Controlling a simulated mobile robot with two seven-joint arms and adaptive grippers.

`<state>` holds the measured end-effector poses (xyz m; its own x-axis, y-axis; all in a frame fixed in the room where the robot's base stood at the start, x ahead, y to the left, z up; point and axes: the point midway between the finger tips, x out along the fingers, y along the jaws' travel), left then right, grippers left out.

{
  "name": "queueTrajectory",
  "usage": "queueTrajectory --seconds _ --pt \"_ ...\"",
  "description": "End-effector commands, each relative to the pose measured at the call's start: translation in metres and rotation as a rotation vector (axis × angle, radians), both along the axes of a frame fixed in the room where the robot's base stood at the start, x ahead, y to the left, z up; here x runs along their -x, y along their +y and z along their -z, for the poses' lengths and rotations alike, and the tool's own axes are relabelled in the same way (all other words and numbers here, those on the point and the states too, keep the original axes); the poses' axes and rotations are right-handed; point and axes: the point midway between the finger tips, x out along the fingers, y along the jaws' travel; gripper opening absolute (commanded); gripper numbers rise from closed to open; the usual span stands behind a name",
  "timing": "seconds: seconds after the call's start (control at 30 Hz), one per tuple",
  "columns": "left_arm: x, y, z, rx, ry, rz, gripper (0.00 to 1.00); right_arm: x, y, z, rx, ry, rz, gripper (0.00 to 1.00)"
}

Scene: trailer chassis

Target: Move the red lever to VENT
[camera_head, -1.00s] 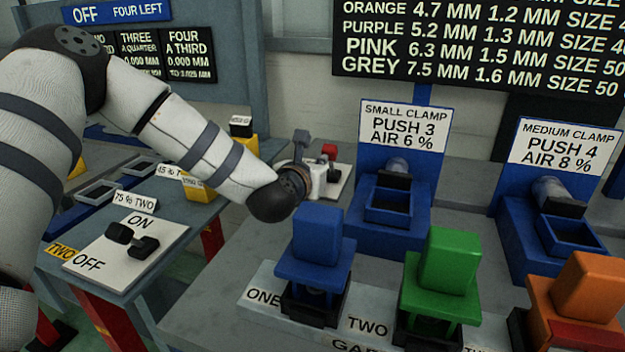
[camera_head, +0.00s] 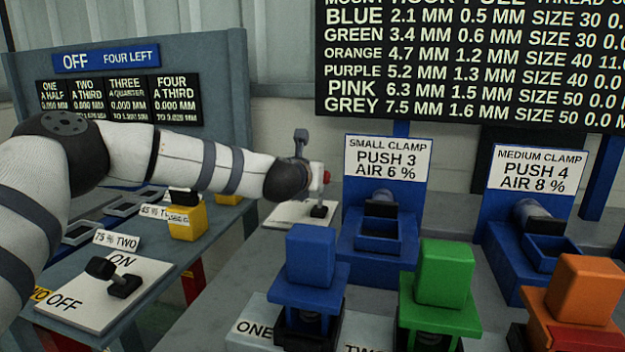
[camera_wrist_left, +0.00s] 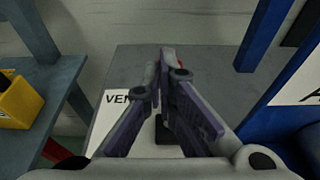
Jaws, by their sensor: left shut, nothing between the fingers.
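The red lever (camera_head: 326,177) shows as a small red piece just right of my left wrist in the head view. Its white plate (camera_head: 287,213) lies on the bench below, with a dark base on it. In the left wrist view the plate (camera_wrist_left: 106,122) carries black letters starting "VEN", cut off by a finger. A bit of red (camera_wrist_left: 179,63) shows behind the fingertips. My left gripper (camera_wrist_left: 167,58) is shut and empty, close to the lever; I cannot tell whether it touches. Most of the lever is hidden, so its setting cannot be read. My right gripper is out of view.
The blue small clamp station (camera_head: 378,237) stands right of the plate. Blue (camera_head: 311,255) and green (camera_head: 444,273) blocks stand in front. An ON/OFF switch plate (camera_head: 85,305) and a yellow block (camera_head: 187,223) are on the left table, across a gap.

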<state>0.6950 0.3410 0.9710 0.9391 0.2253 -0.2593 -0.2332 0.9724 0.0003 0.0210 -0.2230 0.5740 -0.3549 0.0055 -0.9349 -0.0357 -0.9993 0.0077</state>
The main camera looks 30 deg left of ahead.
Motion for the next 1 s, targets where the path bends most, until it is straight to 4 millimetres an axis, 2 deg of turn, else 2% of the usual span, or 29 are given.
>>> queueTrajectory --seconds 0.4,1.0 --pt "-0.0095 0.0022 -0.0004 0.000 0.000 0.000 0.00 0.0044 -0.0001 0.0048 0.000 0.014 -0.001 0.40" --pt "-0.0095 0.0025 -0.0041 0.000 -0.002 0.000 0.00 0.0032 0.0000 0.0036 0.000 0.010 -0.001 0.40"
